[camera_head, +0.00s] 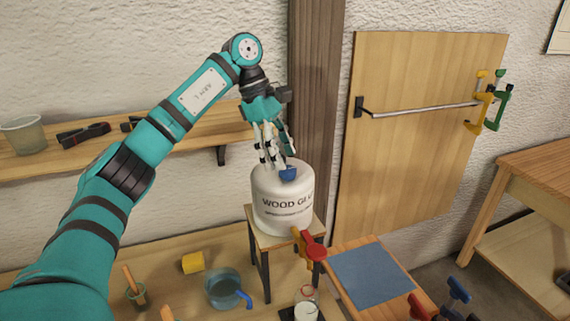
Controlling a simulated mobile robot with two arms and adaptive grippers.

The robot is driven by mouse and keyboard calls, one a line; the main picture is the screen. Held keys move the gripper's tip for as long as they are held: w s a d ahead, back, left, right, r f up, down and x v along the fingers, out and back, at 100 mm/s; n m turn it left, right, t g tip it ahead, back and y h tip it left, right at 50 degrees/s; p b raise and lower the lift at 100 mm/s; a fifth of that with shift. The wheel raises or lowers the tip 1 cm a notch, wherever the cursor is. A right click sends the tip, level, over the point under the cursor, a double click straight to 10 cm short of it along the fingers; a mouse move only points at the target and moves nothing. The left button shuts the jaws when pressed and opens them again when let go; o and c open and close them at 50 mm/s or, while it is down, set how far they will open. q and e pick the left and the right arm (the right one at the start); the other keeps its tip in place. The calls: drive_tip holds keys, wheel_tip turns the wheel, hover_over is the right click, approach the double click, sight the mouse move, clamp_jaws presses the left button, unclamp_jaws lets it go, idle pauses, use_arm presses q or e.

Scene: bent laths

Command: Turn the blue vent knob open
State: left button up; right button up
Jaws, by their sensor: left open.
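The blue vent knob (288,174) sits on top of a white wood glue container (282,200), which stands on a small wooden stand (262,241). My left gripper (275,165) points down over the container top, its fingers open, just behind and left of the knob. I cannot tell whether a finger touches the knob. The fingers hide part of the container top. My right gripper does not show.
A wall shelf (60,160) holds a cup (24,134) and dark clamps (84,134). Below are a glass bowl (222,288), a yellow block (193,263) and a jar (306,310). A blue mat (371,275) lies right. Clamps (487,100) hang on a rail (425,109).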

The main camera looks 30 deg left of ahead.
sight(288, 173)
use_arm(q)
drive_tip(key=shift+d+f, duration=0.2)
drive_tip(key=shift+f, duration=0.35)
drive_tip(key=shift+d+f, duration=0.15)
drive_tip(key=shift+f, duration=0.2)
drive_tip(key=shift+d+f, duration=0.15)
drive_tip(key=shift+f, duration=0.25)
drive_tip(key=shift+c, duration=0.3)
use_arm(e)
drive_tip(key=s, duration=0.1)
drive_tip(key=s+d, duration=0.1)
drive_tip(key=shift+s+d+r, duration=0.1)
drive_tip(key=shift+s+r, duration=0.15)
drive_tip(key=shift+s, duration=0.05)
use_arm(q)
drive_tip(key=shift+c, duration=1.1)
drive_tip(key=c, duration=0.9)
drive_tip(key=shift+o, duration=0.2)
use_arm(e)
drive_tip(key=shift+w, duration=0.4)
